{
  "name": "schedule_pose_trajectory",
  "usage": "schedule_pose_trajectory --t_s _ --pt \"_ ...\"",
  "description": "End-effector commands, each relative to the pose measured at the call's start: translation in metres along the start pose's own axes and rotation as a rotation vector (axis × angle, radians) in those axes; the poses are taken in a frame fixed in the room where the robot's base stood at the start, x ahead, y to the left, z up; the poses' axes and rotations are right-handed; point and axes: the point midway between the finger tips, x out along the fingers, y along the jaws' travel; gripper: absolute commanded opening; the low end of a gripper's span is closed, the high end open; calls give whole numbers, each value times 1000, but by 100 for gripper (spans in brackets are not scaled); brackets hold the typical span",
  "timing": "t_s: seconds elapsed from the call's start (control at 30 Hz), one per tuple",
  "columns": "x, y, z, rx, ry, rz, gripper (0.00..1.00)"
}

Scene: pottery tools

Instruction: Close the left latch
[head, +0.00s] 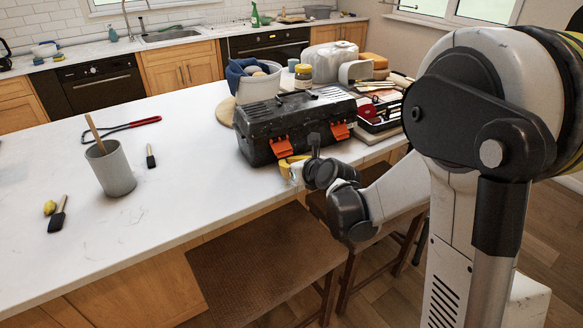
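A black toolbox (262,122) with a dark handle on its lid stands on the white counter. Its left latch (281,147) is orange and appears to stick out from the front face. The orange right latch (339,131) looks similarly flared. The lid looks down on the box. My gripper (297,172) is in front of the toolbox, just below and to the right of the left latch. It is small and partly hidden by my wrist, so its fingers and any contact cannot be made out.
A yellow round item (286,163) lies between the toolbox and my gripper. An open case of tools (380,116) stands right of the toolbox, and a white bucket (259,84) stands behind it. A grey cup (111,169) is at left. The front-middle counter is clear; stools stand below.

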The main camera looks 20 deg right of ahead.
Motion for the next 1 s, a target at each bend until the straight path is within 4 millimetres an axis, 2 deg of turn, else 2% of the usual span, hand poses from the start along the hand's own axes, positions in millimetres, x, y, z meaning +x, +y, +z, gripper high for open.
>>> schedule_pose_trajectory --t_s 0.2,0.43,0.73,1.0 --pt "13 0 9 -2 0 0 0" --pt "3 0 28 -1 -1 -1 0" --pt "-19 0 31 0 -1 -1 0" --pt "-37 0 43 -1 0 -1 0"
